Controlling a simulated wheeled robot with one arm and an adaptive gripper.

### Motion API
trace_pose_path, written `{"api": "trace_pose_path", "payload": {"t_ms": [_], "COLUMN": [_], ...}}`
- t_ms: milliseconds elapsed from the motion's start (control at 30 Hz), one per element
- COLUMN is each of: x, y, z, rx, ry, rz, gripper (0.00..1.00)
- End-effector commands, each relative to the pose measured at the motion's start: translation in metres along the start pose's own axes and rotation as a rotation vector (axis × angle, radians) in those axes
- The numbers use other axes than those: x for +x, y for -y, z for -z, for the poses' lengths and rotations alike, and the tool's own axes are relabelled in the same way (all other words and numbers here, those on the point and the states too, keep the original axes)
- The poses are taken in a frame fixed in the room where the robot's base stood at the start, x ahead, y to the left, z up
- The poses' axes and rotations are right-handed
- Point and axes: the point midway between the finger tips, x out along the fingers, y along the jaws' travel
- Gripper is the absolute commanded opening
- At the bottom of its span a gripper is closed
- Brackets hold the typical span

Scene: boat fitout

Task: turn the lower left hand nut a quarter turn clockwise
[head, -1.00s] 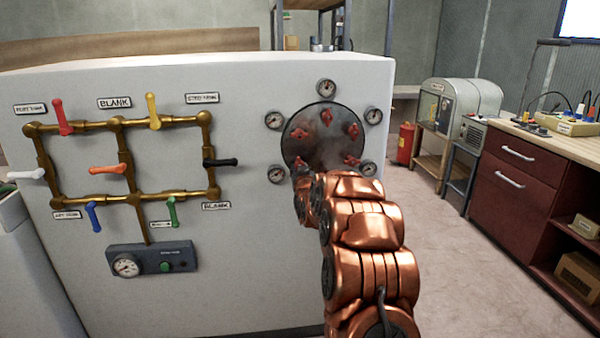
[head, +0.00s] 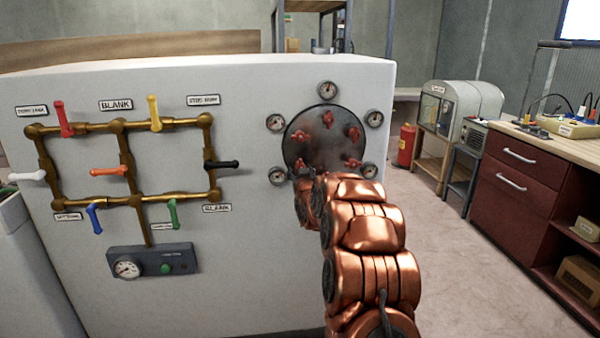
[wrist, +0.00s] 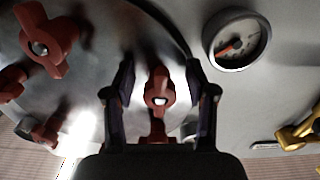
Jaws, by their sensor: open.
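A round grey metal cover (head: 322,150) with several red wing nuts sits on the white cabinet's front. The lower left hand nut (head: 298,168) shows only partly in the head view, behind the end of my arm. In the wrist view, which looks rolled over, a red wing nut (wrist: 153,88) with a bright centre stands between my fingers, its wings near vertical; by the gauge beside it, it seems the lower left one. My gripper (wrist: 160,70) is open, with one finger on each side of this nut and a visible gap on both sides.
Several gauges ring the cover; one (wrist: 237,40) is close to my finger in the wrist view. Another red nut (wrist: 44,42) stands to the left there. Brass pipes (head: 82,127) with coloured handles are left of the cover. A red drawer unit (head: 515,175) stands right, beyond open floor.

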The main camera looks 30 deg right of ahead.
Motion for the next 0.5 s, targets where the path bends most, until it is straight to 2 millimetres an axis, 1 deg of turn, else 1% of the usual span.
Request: {"api": "trace_pose_path", "payload": {"t_ms": [167,333,500], "x": [-0.007,-0.025,-0.045], "y": [0.000,0.000,0.000], "z": [0.001,-0.002,0.001], "rx": [0.000,0.000,0.001], "ry": [-0.001,0.005,0.000], "rz": [0.000,0.001,0.000], "gripper": [0.56,0.56,0.56]}}
